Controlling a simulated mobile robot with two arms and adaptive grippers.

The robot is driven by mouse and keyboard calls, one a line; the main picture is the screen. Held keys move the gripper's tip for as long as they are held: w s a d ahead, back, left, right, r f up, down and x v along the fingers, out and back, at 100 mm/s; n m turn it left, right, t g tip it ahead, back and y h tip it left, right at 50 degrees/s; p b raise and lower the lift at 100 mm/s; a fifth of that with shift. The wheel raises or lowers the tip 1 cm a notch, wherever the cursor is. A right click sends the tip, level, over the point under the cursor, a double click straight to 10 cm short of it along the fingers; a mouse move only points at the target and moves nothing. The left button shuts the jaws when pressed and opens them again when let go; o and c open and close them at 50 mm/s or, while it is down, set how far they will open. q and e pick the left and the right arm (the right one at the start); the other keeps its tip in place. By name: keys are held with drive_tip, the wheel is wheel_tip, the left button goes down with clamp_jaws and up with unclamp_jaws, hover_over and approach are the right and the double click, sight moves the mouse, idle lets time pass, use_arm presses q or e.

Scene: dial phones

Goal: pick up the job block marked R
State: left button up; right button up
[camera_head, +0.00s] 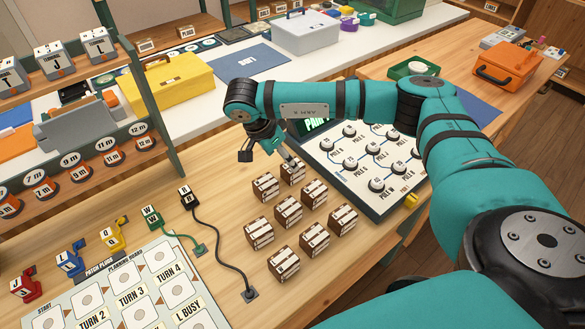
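Several brown blocks with white label strips stand in a loose group on the wooden table, among them a far block (293,171), a middle block (287,211) and a near block (283,264). Their markings are too small to read, so I cannot tell which one is marked R. My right gripper (268,156) hangs at the far end of this group, its fingers spread apart and nothing visible between them. One fingertip is close to the far block; whether it touches cannot be told. My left gripper is not in view.
A panel of round knobs (370,160) stands right of the blocks, partly behind my arm. A black cable (220,240) runs left of them. Colored plugs, including a yellow plug (111,236), and a planning board (130,290) lie at left. A shelf post (155,110) rises behind.

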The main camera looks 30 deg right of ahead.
drive_tip(key=x, duration=0.1)
drive_tip(key=p+x, duration=0.1)
drive_tip(key=x, duration=0.3)
drive_tip(key=shift+s+d+f, duration=0.15)
drive_tip(key=shift+s+d, duration=0.25)
drive_tip(key=shift+d+f, duration=0.1)
drive_tip(key=shift+f, duration=0.2)
drive_tip(key=shift+c, duration=0.2)
drive_tip(key=c, duration=1.2)
drive_tip(key=shift+r, duration=0.1)
drive_tip(key=shift+c, duration=0.2)
